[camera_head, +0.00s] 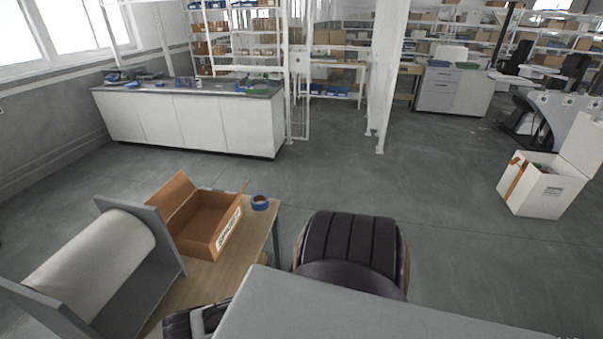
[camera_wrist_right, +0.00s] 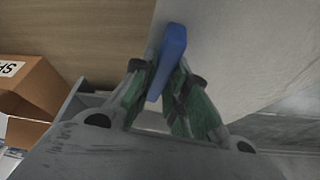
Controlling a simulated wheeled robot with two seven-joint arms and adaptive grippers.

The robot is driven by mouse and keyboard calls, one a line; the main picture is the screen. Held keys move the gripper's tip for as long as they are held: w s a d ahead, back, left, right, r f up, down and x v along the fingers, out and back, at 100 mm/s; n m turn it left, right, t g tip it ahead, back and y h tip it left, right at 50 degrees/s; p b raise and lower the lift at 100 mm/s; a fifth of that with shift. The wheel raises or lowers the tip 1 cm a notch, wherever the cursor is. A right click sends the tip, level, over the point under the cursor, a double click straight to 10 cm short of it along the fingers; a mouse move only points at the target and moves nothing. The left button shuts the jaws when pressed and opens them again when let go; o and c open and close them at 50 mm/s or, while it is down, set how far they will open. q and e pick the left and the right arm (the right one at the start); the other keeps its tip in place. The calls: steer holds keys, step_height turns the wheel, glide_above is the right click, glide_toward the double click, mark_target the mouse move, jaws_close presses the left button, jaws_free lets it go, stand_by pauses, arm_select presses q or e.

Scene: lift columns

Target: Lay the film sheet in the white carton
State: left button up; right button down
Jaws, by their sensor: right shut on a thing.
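My right gripper (camera_wrist_right: 160,85) is shut on a blue bar-shaped thing (camera_wrist_right: 172,52), held between its green-padded fingers. A pale, smooth surface (camera_wrist_right: 245,50) fills the upper right of the right wrist view, behind the blue thing. I cannot tell whether it is the film sheet or the roll. In the head view, a whitish roll (camera_head: 92,262) sits between grey end panels at the lower left. The white carton (camera_head: 540,191) stands on the floor at the far right, its lid raised and something inside. My left gripper is not in view.
A brown open carton (camera_head: 206,222) and a blue tape roll (camera_head: 260,202) are on the wooden table (camera_head: 193,285). A long white counter (camera_head: 190,119) and a white post (camera_head: 386,70) stand behind. The grey floor (camera_head: 430,170) before the white carton is clear.

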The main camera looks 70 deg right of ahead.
steer(key=shift+w+a+r+n+y, duration=0.1)
steer(key=shift+w+a+n+y, duration=0.15)
steer(key=shift+w+n, duration=0.35)
steer(key=shift+w+a+r+n+y, duration=0.15)
steer(key=shift+w+a+n, duration=0.2)
steer(key=shift+w, duration=0.3)
steer(key=shift+d, duration=0.15)
